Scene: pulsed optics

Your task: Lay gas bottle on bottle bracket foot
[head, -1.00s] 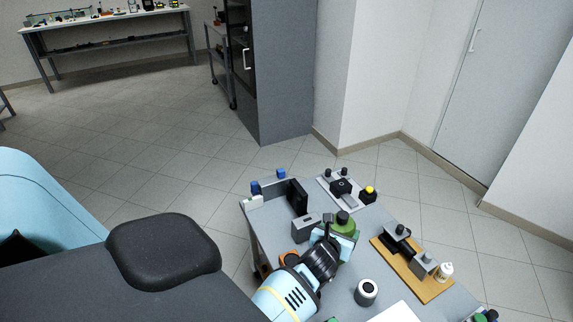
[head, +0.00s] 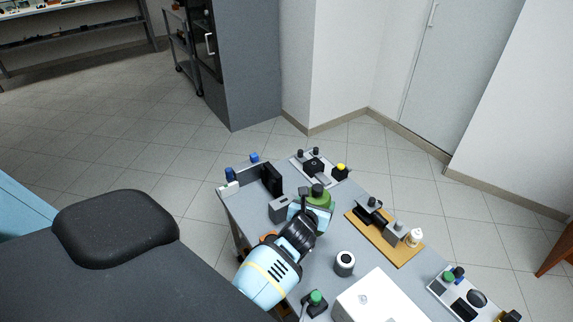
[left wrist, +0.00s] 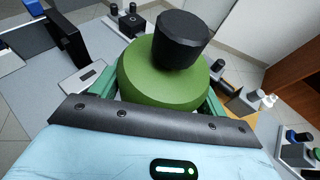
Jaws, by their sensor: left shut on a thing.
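The gas bottle (head: 320,199) is green with a black cap. My left gripper (head: 311,211) is shut on it, near the middle of the table. In the left wrist view the bottle's green body (left wrist: 160,78) sits between the green finger pads, with the black cap pointing up and slightly leaning. Its lower end is hidden by the gripper, so I cannot tell whether it touches the table. I cannot make out with certainty which piece is the bottle bracket foot. My right gripper is not in view.
A grey box (head: 279,209) and a black upright block (head: 271,179) stand left of the bottle. A plate with black mounts (head: 314,168) lies behind it. A wooden board (head: 385,238) lies to the right. A grey cylinder (head: 344,263) and a white box (head: 385,302) are nearer.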

